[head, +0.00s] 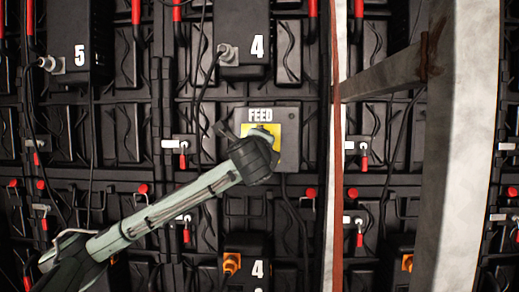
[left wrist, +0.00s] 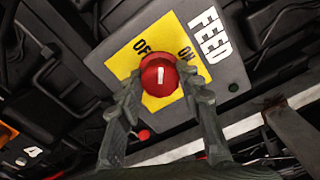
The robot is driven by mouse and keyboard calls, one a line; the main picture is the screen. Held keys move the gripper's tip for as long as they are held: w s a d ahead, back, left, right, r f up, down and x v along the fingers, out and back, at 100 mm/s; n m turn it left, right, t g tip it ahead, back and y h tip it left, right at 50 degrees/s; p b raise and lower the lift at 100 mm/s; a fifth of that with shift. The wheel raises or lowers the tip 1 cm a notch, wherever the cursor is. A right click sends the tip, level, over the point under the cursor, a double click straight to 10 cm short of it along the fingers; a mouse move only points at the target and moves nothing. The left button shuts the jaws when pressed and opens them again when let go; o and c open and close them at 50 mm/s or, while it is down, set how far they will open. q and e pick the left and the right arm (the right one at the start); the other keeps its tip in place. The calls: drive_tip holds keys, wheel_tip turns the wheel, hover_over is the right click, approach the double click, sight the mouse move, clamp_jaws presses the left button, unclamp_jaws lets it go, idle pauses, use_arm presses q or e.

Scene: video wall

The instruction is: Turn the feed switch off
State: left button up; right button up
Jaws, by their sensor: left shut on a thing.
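The feed switch box (head: 289,150) is dark grey with a white FEED label and a yellow plate (head: 276,130). In the left wrist view, the red round knob (left wrist: 158,72) sits on the yellow plate, marked OFF and ON. My left gripper (head: 258,140) is over the box and hides the knob in the head view. In the left wrist view, its two fingers (left wrist: 160,88) are closed on either side of the knob. My right gripper is not in view.
Black boxes marked 5 (head: 90,40) and 4 (head: 250,35) with plugs and cables are above the switch box; another marked 4 (head: 245,252) is below. A red-edged post (head: 337,200) and a pale beam (head: 462,150) stand at the right.

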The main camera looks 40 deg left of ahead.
use_arm(q)
drive_tip(key=n+b, duration=0.1)
drive_tip(key=n, duration=0.6)
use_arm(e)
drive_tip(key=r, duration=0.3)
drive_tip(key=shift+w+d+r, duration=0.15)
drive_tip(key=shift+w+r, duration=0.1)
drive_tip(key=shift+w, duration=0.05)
use_arm(q)
drive_tip(key=shift+n, duration=0.4)
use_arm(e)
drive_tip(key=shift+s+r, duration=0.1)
use_arm(q)
drive_tip(key=o, duration=1.1)
drive_tip(key=shift+o, duration=0.3)
